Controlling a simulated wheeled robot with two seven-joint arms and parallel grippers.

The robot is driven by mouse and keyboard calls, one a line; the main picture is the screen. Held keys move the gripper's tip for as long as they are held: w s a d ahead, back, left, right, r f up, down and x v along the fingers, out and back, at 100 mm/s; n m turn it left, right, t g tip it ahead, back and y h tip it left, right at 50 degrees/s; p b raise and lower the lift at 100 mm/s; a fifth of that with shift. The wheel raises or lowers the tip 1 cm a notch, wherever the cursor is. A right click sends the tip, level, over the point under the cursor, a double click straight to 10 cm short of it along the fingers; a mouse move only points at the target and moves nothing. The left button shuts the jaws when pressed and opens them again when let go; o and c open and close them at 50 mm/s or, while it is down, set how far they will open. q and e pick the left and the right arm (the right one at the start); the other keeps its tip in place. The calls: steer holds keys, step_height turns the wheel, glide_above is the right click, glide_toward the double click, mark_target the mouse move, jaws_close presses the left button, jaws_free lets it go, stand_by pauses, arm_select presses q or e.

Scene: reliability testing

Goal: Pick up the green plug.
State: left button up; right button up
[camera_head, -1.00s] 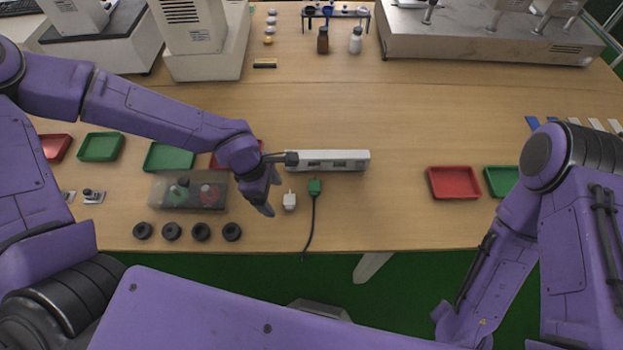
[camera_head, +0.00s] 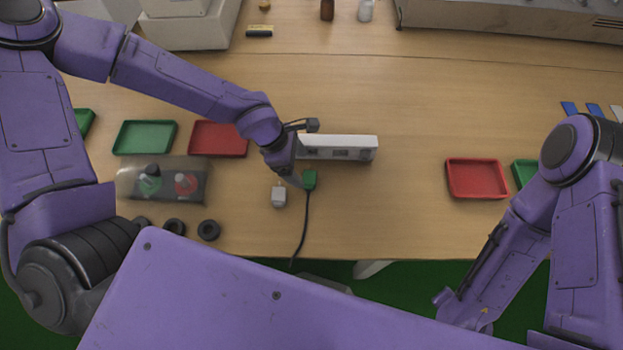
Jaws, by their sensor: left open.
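The green plug (camera_head: 310,180) lies on the table in front of a white power strip (camera_head: 350,148), with a dark cord running from it toward the table's front edge. My left gripper (camera_head: 295,182) is just left of the green plug, fingers pointing down and open. Whether a finger touches the plug cannot be told. A white plug (camera_head: 279,196) lies just left of and in front of the green one. My right arm comes in from the right; its gripper is not clearly seen.
Red trays (camera_head: 218,139) (camera_head: 476,178) and green trays (camera_head: 145,137) lie to both sides. A clear box (camera_head: 162,180) with coloured items and several black rings (camera_head: 208,230) are at the left. The table between the power strip and the right red tray is clear.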

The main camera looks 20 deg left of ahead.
mark_target(307, 175)
arm_select(q)
steer(key=x, duration=0.4)
steer(key=shift+f, duration=0.3)
steer(key=shift+w+d+f, duration=0.2)
steer(key=shift+d+f, duration=0.15)
steer(key=shift+f, duration=0.05)
steer(key=shift+s+r, duration=0.1)
steer(key=shift+c, duration=0.9)
steer(key=c, duration=0.6)
steer(key=shift+r, duration=0.5)
step_height(307, 175, up, 27)
steer(key=shift+r+p, duration=0.1)
steer(key=shift+p, duration=0.2)
